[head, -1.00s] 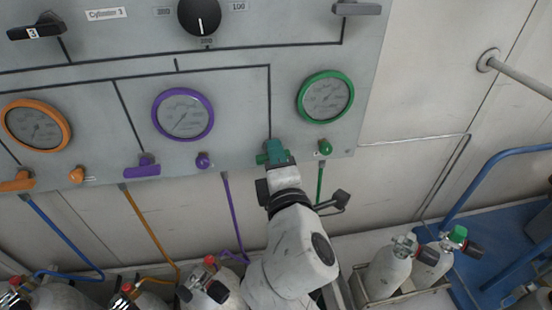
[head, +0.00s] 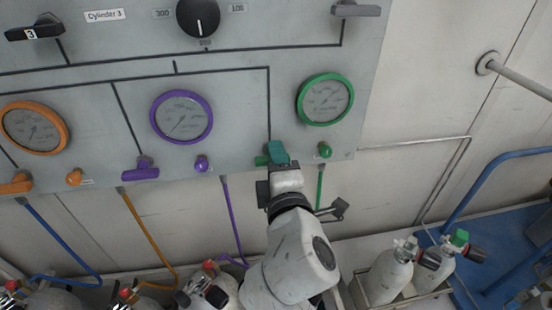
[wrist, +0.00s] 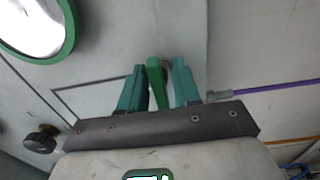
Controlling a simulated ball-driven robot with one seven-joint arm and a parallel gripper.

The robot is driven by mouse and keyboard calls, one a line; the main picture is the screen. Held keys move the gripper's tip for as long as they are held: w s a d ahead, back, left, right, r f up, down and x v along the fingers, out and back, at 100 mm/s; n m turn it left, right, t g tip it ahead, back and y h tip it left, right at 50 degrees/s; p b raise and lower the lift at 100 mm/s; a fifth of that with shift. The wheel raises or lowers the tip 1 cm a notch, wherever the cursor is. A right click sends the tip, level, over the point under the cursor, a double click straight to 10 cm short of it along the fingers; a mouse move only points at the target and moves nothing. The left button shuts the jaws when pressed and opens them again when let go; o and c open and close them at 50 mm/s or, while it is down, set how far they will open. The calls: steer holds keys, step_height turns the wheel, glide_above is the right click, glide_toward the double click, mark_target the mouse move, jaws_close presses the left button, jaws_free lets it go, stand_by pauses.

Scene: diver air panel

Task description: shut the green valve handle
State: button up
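The green valve handle (head: 262,160) is at the lower edge of the panel, below and left of the green-rimmed gauge. In the head view my gripper (head: 278,152) covers most of it, and only a green piece shows at the left. In the wrist view the handle (wrist: 157,82) stands between the two teal fingers of my gripper (wrist: 158,85). Any contact there is hard to tell.
The green gauge (head: 325,99) and a small green knob (head: 325,150) are to the right of my gripper. A purple handle (head: 141,173) and purple knob (head: 201,164) are to the left. Gas cylinders (head: 389,272) stand below. The wall right of the panel is mostly clear.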

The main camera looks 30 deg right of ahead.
steer(key=shift+o, duration=0.5)
steer(key=shift+s+a, duration=0.1)
steer(key=b+v, duration=0.1)
steer(key=v, duration=0.9)
steer(key=shift+s+b, duration=0.3)
steer(key=shift+b, duration=0.05)
